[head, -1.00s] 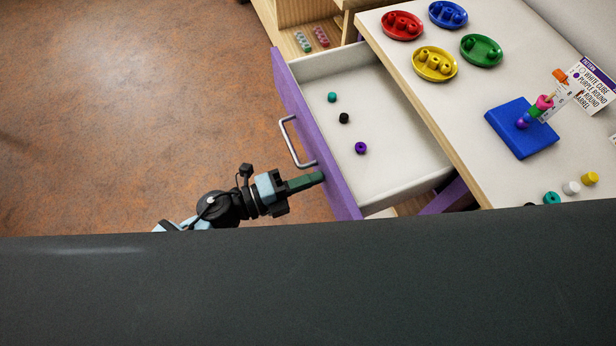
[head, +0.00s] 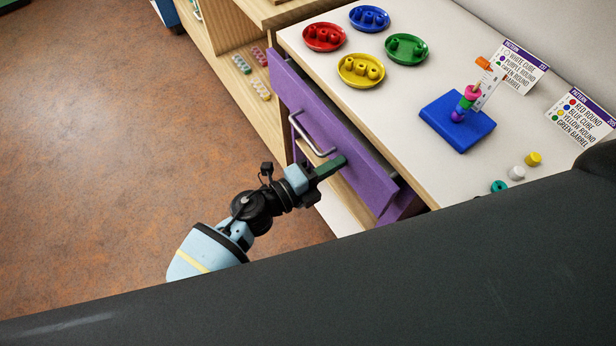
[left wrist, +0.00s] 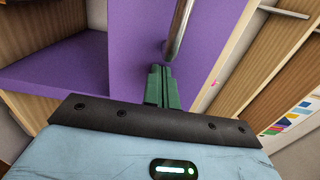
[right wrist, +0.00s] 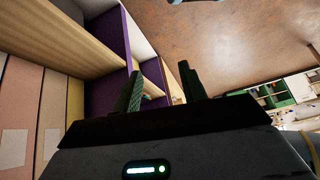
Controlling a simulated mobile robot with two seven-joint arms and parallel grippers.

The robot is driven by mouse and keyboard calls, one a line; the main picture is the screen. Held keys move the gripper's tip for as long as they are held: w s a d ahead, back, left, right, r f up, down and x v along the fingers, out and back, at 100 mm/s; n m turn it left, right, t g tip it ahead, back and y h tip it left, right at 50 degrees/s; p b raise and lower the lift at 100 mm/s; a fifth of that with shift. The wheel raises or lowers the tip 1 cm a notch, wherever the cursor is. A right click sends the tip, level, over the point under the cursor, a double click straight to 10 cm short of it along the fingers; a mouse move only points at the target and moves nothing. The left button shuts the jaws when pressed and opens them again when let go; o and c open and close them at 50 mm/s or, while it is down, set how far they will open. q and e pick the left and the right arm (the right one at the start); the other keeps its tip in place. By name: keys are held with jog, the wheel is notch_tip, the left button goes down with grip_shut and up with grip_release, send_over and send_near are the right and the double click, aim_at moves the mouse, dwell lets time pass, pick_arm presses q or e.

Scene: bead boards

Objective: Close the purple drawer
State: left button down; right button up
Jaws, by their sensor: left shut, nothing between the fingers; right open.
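The purple drawer (head: 350,158) is almost fully in under the table. A narrow dark gap shows behind its front's top edge, and its inside is hidden. Its metal handle (head: 308,138) sticks out from the front, and also shows in the left wrist view (left wrist: 180,28). My left gripper (head: 334,165) is shut and empty, with its fingertips at the drawer front just below and right of the handle. The left wrist view shows the fingers (left wrist: 162,86) against the purple front. My right gripper (right wrist: 163,88) is open and empty, seen only in its own wrist view.
On the white tabletop (head: 400,105) are red, blue, yellow and green dishes, a blue board (head: 457,121) with stacked beads, pattern cards (head: 522,65) and loose beads. A wooden shelf (head: 235,45) adjoins at the left. The brown floor (head: 110,130) in front is clear.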

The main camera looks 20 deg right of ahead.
aim_at(348, 157)
pick_arm(q)
jog(key=x, duration=0.3)
jog(key=shift+w+d+b, duration=0.1)
jog(key=shift+d+b, duration=0.25)
jog(key=shift+r, duration=0.1)
pick_arm(e)
jog(key=shift+w+a+f, duration=0.15)
jog(key=shift+w+f, duration=0.05)
jog(key=shift+f, duration=0.1)
pick_arm(q)
jog(key=shift+d+r, duration=0.1)
